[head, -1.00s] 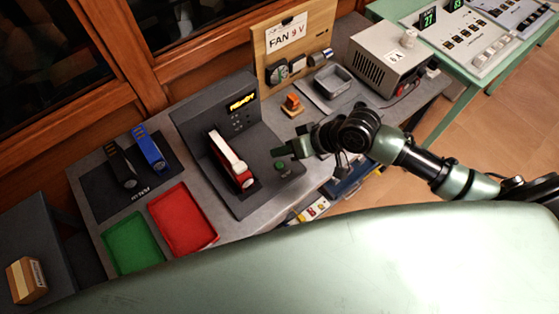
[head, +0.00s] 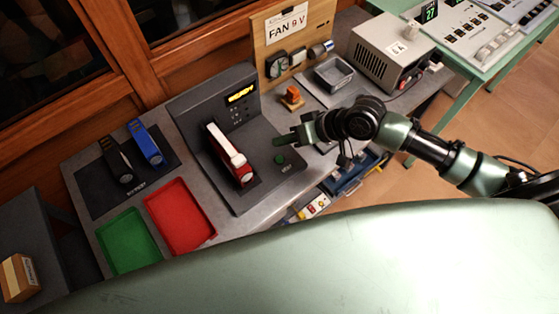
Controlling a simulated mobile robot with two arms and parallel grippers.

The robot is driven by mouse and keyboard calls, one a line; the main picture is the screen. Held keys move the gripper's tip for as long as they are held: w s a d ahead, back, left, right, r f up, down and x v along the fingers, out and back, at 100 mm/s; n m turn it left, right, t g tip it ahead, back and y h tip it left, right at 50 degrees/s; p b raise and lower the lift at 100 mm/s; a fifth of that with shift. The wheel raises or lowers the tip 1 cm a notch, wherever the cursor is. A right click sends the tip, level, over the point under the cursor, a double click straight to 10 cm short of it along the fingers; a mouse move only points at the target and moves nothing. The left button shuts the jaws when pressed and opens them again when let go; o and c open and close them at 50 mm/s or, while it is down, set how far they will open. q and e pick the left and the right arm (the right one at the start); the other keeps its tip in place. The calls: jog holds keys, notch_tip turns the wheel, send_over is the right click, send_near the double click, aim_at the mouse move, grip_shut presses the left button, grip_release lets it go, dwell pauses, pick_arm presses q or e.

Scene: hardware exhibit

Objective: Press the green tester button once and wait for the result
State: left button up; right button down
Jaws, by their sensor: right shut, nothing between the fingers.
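The tester (head: 215,104) is a dark grey stand with a lit yellow display (head: 241,93) on its upright back; the display text is too blurred to read. The green button (head: 280,158) sits on the tester's base, right of the strap. My right gripper (head: 285,140) is shut and empty, its fingertips just above and behind the button in the picture, apparently not touching it. My left gripper is out of view.
A red tray (head: 181,216) and a green tray (head: 129,241) lie at the table's front left.

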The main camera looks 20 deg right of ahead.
jog(key=b, duration=0.4)
send_over(283, 160)
notch_tip(283, 160, down, 4)
jog(key=shift+f, duration=1.1)
jog(key=shift+f, duration=0.1)
dwell(0.7)
jog(key=shift+f, duration=0.35)
jog(key=shift+f+b, duration=0.35)
jog(key=shift+f, duration=0.1)
dwell(0.6)
jog(key=shift+r, duration=0.1)
jog(key=shift+r+p, duration=0.75)
jog(key=shift+p, duration=0.25)
jog(key=shift+r, duration=0.1)
